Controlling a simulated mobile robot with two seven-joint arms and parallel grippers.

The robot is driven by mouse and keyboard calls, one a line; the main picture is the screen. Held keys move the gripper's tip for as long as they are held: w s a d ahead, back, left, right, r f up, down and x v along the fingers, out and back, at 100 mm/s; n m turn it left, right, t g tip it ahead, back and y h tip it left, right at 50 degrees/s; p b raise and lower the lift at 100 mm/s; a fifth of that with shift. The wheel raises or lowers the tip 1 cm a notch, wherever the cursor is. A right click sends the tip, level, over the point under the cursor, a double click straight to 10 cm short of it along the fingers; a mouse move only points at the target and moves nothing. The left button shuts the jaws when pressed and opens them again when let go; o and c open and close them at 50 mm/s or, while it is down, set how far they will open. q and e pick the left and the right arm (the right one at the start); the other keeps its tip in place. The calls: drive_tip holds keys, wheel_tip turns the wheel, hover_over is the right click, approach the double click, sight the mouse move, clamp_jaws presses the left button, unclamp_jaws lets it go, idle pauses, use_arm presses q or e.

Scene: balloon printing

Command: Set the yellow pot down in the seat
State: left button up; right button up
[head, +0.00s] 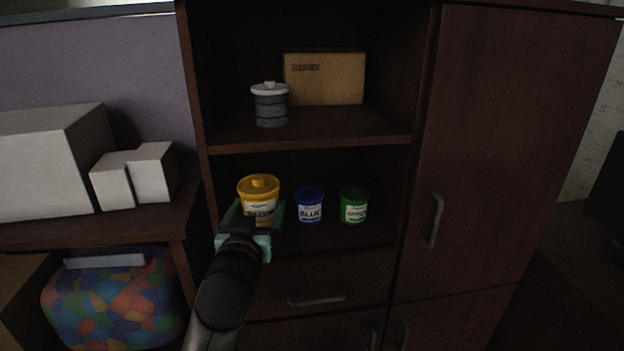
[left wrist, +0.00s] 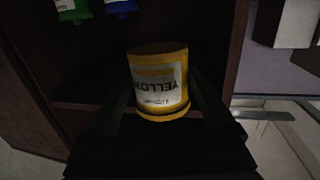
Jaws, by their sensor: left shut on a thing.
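The yellow pot (head: 259,188) has a yellow lid and a white label, and is at the left of the cabinet's lower open shelf in the head view. My left gripper (head: 250,222) is shut on it, with a finger on each side. In the left wrist view the yellow pot (left wrist: 158,82) shows upside down between the fingers of my left gripper (left wrist: 160,105). I cannot tell whether its base touches the shelf. The seat is not clearly visible as a separate thing; the pot and gripper cover that part of the shelf. My right gripper is not in view.
A blue pot (head: 308,204) and a green pot (head: 353,205) stand to the right on the same shelf. A grey canister (head: 270,105) and a cardboard box (head: 325,79) are on the shelf above. The cabinet's left side wall is close to the yellow pot.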

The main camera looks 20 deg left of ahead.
use_arm(q)
drive_tip(key=shift+s+d+f+p, duration=0.15)
drive_tip(key=shift+s+d+p, duration=0.2)
drive_tip(key=s+d+f+m+t+h+p, duration=0.1)
drive_tip(key=s+d+f+m+h+p, duration=0.3)
drive_tip(key=s+d, duration=0.4)
drive_tip(key=shift+s+d+f+h, duration=0.25)
drive_tip(key=shift+d+f+h, duration=0.4)
drive_tip(key=shift+d+h, duration=0.3)
drive_tip(key=shift+a, duration=0.1)
drive_tip(key=shift+f, duration=0.35)
